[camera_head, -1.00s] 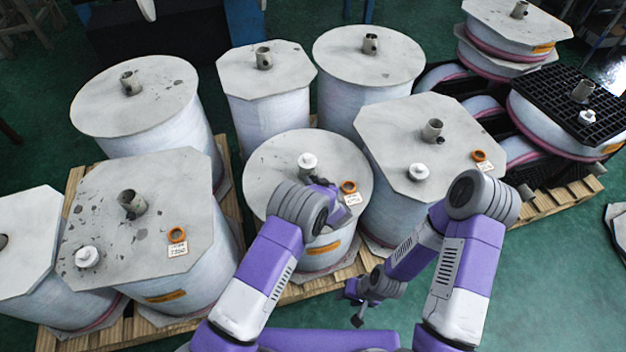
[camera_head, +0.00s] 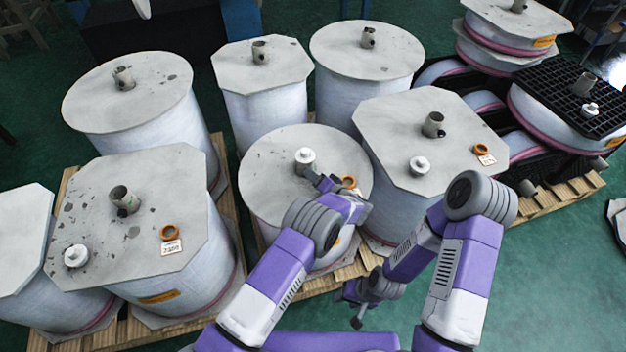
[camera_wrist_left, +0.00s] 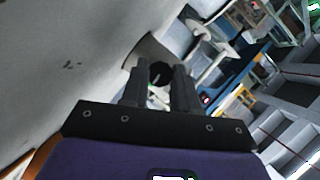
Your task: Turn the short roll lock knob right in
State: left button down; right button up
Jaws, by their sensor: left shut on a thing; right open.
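The short roll (camera_head: 262,185) stands in the middle of the front row, with a pale grey round top board. My left gripper (camera_head: 318,181) is low over the board, right beside this stub. In the left wrist view, the left fingers are shut on a small dark round lock knob (camera_wrist_left: 160,73) with a light mark, in front of the grey stub (camera_wrist_left: 147,52). The knob is hidden in the head view. My right gripper (camera_head: 357,320) is open and empty, low at the front beside the pallet.
Taller wrapped rolls stand close around: one at left (camera_head: 150,215), one at right (camera_head: 430,130), others behind. An orange ring (camera_head: 348,182) lies on the short roll's board, partly behind my left wrist. Green floor (camera_head: 530,290) is free at the right front.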

pick_arm(q)
jog(key=shift+m, duration=0.3)
dwell(0.4)
jog(key=c, duration=0.9)
grip_release()
jog(key=shift+o, duration=0.2)
jog(key=shift+s+d, duration=0.1)
jog(key=p+v, duration=0.1)
jog(key=v, duration=0.5)
jog(key=shift+d+p, duration=0.1)
jog(key=shift+p, duration=0.25)
jog(key=shift+s+d+r, duration=0.1)
jog(key=shift+s+d, duration=0.25)
jog(key=shift+s, duration=0.2)
